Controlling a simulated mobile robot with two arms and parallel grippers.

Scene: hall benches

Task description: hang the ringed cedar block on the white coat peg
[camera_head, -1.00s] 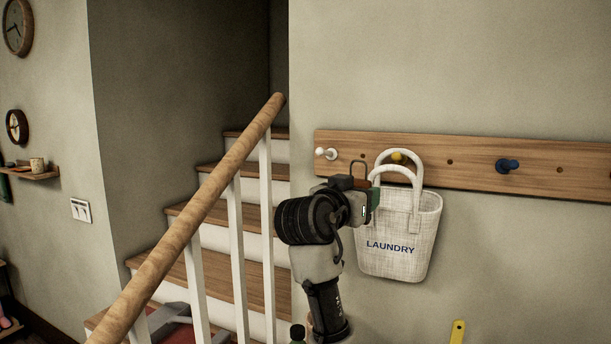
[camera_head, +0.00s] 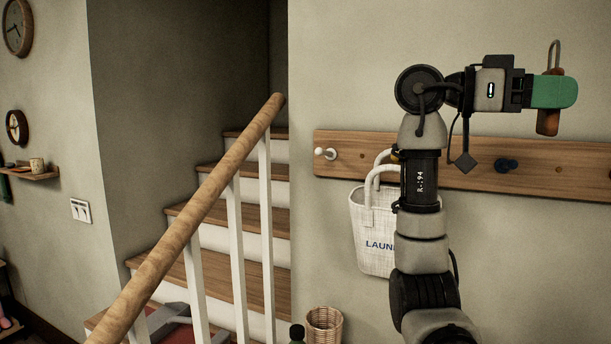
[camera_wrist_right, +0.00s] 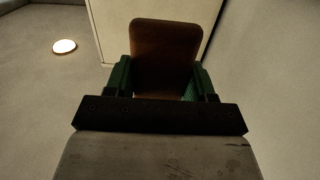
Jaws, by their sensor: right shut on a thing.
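The white coat peg (camera_head: 325,153) is at the left end of the wooden peg board, bare. My right gripper (camera_head: 553,92) is raised in front of the wall, to the right of the white peg and above the board's right part. Its green fingers are shut on the brown cedar block (camera_head: 548,122). The block hangs roughly upright, with its metal ring (camera_head: 554,55) standing above the fingers, clear of any peg. In the right wrist view the block (camera_wrist_right: 165,55) sits between the green fingers; its ring cannot be made out there. My left gripper is not in view.
A white laundry bag (camera_head: 372,230) hangs right of the white peg, partly behind my arm. A stair handrail (camera_head: 190,222) stands at left, and a wicker basket (camera_head: 324,326) is below.

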